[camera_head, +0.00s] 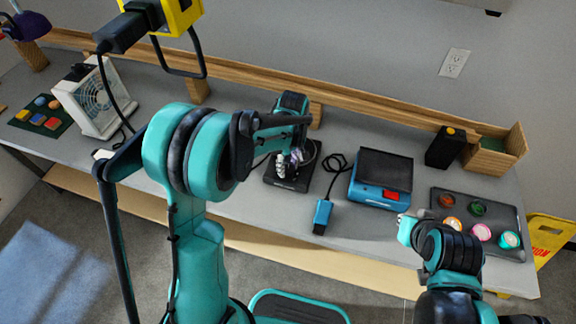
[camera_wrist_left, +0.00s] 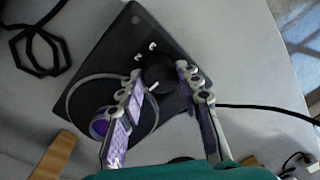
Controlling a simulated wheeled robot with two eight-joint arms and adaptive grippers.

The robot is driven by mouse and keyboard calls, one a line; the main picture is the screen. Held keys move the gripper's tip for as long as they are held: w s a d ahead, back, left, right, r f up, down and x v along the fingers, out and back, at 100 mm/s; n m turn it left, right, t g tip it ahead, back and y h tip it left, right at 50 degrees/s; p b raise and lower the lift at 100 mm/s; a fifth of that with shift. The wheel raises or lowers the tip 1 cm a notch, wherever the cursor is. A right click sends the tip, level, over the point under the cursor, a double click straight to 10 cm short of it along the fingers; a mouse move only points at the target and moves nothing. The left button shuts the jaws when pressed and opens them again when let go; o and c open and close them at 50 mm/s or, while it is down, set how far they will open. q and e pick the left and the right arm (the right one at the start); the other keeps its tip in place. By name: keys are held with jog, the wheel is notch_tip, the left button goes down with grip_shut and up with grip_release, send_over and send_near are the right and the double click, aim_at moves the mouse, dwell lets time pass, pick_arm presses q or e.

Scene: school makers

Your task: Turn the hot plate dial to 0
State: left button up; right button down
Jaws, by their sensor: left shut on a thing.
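The hot plate (camera_head: 298,184) is a black slab lying on the grey worktop in the head view. It also shows in the left wrist view (camera_wrist_left: 118,38), with a round ring marked on its top. Its black dial (camera_wrist_left: 158,73) carries a white pointer line, and the digits 2 and 3 show beside it. My left gripper (camera_wrist_left: 160,80) is shut on the dial, with one finger on each side of it. In the head view my left gripper (camera_head: 287,160) is over the hot plate and hides the dial.
A blue device (camera_head: 378,203) with a black lid and a blue plug (camera_head: 322,217) lie right of the hot plate. A dark tray (camera_head: 480,207) of coloured jars is farther right. A white fan (camera_head: 93,100) stands at left. A wooden rail (camera_head: 375,105) runs along the back.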

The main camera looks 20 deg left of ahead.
pick_arm(q)
jog(key=o, duration=1.2)
jog(key=shift+c, duration=0.2)
